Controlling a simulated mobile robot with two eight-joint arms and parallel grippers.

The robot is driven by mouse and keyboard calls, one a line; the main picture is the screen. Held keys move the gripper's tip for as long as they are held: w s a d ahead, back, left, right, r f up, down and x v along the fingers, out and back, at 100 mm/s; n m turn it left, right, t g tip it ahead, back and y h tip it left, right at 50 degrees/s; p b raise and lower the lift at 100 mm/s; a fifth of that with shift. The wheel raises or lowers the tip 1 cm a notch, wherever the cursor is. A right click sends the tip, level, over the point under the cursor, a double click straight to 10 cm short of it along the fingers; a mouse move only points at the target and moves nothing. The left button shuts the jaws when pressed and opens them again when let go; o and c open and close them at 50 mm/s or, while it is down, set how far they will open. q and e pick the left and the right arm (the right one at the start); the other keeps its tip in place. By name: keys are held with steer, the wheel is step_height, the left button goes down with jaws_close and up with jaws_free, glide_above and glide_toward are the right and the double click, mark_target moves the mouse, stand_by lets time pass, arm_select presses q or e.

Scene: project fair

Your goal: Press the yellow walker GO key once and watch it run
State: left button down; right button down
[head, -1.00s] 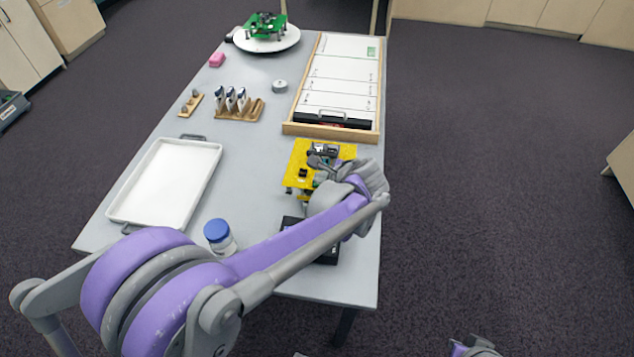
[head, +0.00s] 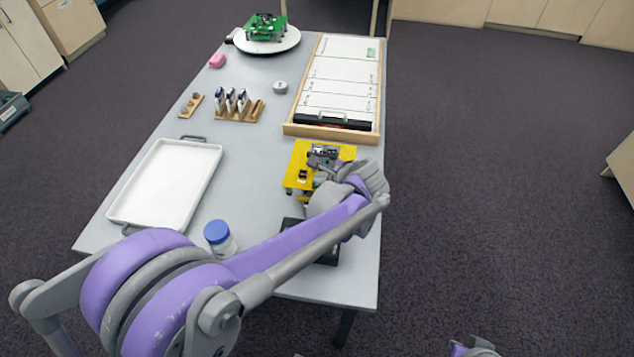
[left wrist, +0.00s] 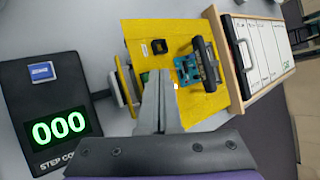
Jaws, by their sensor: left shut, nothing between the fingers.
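The yellow walker (head: 300,182) stands on the table just in front of the framed white board. It also shows in the left wrist view (left wrist: 200,105), with a blue circuit board, a small black key-like block (left wrist: 158,46) and a dark part on its top plate. My left gripper (head: 322,165) is shut and empty, with its tips over the walker's top; whether they touch it I cannot tell. In the left wrist view the shut fingers (left wrist: 160,85) cover part of the plate. A black step counter (left wrist: 42,85) beside the walker reads 000. My right gripper is not clearly visible.
A wood-framed white board (head: 335,85) lies beyond the walker. A white tray (head: 150,222) and a blue-lidded jar (head: 217,232) are left.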

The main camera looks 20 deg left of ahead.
arm_select(q)
steer(key=shift+r, duration=0.4)
steer(key=shift+r, duration=0.1)
step_height(320, 180, up, 5)
steer(key=p, duration=0.3)
steer(key=shift+p, duration=0.35)
steer(key=shift+s, duration=0.1)
stand_by(0.4)
steer(key=s+d+n+h+p, duration=0.1)
steer(key=s+d+n+h, duration=0.1)
steer(key=s+n, duration=0.6)
steer(key=s+d+f+n+h+p, duration=0.1)
steer(key=s+n+h, duration=0.4)
steer(key=s, duration=1)
steer(key=d+n+p, duration=0.1)
steer(key=n, duration=0.1)
steer(key=shift+s+d+n+h, duration=0.3)
steer(key=shift+s+d+n, duration=0.05)
steer(key=shift+n, duration=0.05)
